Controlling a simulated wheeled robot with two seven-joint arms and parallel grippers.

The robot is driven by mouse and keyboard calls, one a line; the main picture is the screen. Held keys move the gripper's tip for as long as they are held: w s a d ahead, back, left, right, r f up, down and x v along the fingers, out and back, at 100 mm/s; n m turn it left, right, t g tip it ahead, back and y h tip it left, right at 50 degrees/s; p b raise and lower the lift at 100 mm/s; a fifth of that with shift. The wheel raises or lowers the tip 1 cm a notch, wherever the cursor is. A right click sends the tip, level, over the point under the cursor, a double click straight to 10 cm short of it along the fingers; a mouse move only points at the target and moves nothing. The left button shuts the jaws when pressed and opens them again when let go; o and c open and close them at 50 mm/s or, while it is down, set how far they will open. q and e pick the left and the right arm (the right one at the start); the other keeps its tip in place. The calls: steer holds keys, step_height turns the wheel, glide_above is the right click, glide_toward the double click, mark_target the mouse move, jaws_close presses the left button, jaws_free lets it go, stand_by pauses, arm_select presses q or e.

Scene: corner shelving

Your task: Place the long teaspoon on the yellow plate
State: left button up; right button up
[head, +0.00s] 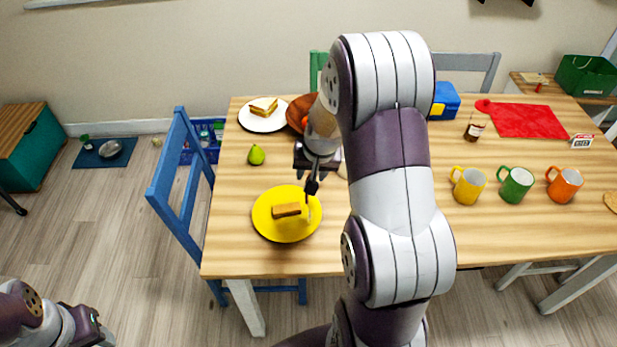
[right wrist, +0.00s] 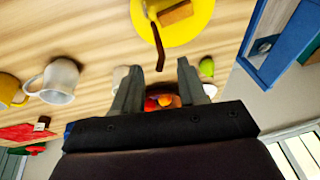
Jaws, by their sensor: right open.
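The yellow plate (head: 268,228) lies near the table's front left, with a brown slice of cake or bread (head: 286,210) on it. The long teaspoon (head: 308,208) lies over the plate's right part, its dark handle reaching past the rim towards my right gripper. In the right wrist view the teaspoon's handle (right wrist: 158,50) ends near the gap between the fingers, and the yellow plate (right wrist: 195,30) is beyond. My right gripper (head: 315,178) is open just behind the plate; its fingers (right wrist: 158,66) hold nothing. My left gripper (head: 92,328) is low at the left, away from the table.
A green pear (head: 256,155), a white plate with a sandwich (head: 262,124) and a brown bowl (head: 300,108) stand behind. Yellow (head: 468,185), green (head: 516,185) and orange (head: 565,185) mugs stand right. A blue chair (head: 180,170) is at the left edge. My right arm hides the table's middle.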

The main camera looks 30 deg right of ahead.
steer(key=v, duration=0.6)
steer(key=s+a+f+n+g, duration=0.2)
steer(key=s+a+n, duration=0.4)
steer(key=s+a, duration=0.5)
steer(key=shift+a+f+n+y, duration=0.35)
steer(key=shift+a+f, duration=0.25)
steer(key=shift+a, duration=1.25)
